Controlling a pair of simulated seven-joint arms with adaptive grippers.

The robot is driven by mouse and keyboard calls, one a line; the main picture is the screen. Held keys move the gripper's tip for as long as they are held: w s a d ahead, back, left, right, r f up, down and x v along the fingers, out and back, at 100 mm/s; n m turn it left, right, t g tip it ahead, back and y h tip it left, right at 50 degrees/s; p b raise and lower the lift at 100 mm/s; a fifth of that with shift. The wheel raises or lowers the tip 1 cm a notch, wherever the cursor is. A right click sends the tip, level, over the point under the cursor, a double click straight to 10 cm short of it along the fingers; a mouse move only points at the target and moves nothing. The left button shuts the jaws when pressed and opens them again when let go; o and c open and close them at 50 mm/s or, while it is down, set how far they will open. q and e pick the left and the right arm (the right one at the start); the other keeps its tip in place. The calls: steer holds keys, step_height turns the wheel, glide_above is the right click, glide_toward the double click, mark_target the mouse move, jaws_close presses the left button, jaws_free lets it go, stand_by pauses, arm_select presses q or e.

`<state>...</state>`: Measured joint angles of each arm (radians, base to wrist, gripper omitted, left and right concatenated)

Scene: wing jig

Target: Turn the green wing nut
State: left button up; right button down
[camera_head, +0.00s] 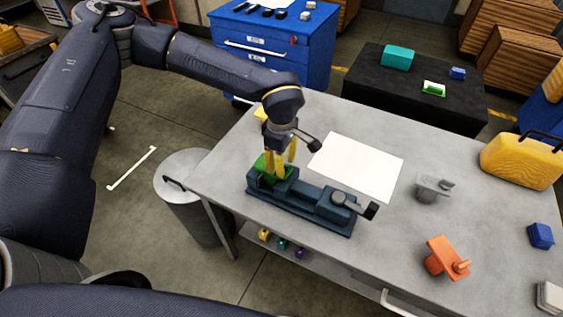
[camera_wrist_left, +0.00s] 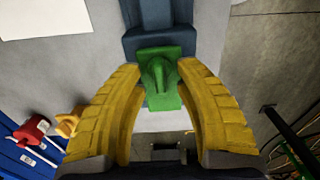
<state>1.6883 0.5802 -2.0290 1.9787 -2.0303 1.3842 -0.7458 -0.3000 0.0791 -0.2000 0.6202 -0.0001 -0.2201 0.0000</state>
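The green wing nut shows in the left wrist view (camera_wrist_left: 158,80) as a green block with a raised upright fin. In the head view the green part (camera_head: 262,167) sits at the left end of a dark blue jig (camera_head: 312,203) on the grey table, partly hidden by my fingers. My left gripper (camera_head: 279,163) points down over it. Its yellow fingers stand apart on either side of the green part, with gaps between them and the fin. Whether the fingertips touch the block's edges I cannot tell. My right gripper is out of view.
A white sheet (camera_head: 357,167) lies behind the jig. A grey fixture (camera_head: 431,189), an orange part (camera_head: 441,257) and a yellow case (camera_head: 522,161) stand to the right. A dark lever (camera_head: 370,209) sticks out at the jig's right end. A red object (camera_wrist_left: 32,129) shows in the wrist view.

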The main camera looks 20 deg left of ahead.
arm_select(q)
steer(key=shift+c, duration=0.4)
jaws_close()
steer(key=shift+n, duration=0.4)
steer(key=n, duration=0.3)
steer(key=shift+s+n, duration=0.1)
steer(key=shift+n, duration=0.3)
steer(key=n, duration=0.4)
steer(key=shift+s+n, duration=0.1)
steer(key=shift+n, duration=0.2)
steer(key=n, duration=0.4)
steer(key=shift+d, duration=0.1)
steer(key=shift+d+n, duration=0.1)
steer(key=shift+n, duration=2.2)
